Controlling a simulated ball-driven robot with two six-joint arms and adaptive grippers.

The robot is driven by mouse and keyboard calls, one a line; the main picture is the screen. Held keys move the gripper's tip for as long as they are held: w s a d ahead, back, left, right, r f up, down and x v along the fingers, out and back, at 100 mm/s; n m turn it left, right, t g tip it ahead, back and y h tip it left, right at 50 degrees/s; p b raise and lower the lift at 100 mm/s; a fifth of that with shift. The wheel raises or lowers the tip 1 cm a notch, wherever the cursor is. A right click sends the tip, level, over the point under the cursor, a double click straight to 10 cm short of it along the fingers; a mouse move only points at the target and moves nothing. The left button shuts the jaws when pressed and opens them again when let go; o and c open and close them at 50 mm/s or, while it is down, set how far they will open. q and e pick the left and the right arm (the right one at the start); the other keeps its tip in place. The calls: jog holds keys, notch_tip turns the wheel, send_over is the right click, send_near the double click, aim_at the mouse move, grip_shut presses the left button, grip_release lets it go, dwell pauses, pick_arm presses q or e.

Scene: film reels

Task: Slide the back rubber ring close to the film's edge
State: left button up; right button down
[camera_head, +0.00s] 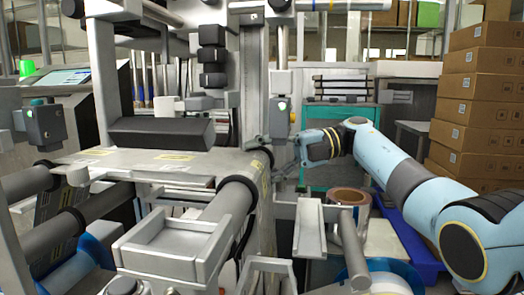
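The back rubber ring (262,151) is a thin black band around the far right end of the grey film-covered roller. A second black ring (241,184) sits nearer, around the right roller. The grey film (150,163) lies flat across the machine and carries yellow-marked labels. My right gripper (280,158) is at the end of the blue arm that comes in from the right. It is just right of the back ring, and its fingers are small and dark. I cannot tell whether they touch the ring or how far they are open. My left gripper is not in view.
A grey metal tray (172,246) and a bracket (309,228) stand in front. A brown tape roll (350,199) is below my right arm. Stacked cardboard boxes (479,105) stand at the right. A dark block (162,133) and upright machine columns rise behind the film.

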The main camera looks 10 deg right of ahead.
jog(key=shift+s, duration=0.1)
jog(key=shift+c, duration=2.3)
grip_release()
jog(key=d+r, duration=0.2)
jog(key=d, duration=1)
jog(key=shift+a+r, duration=0.1)
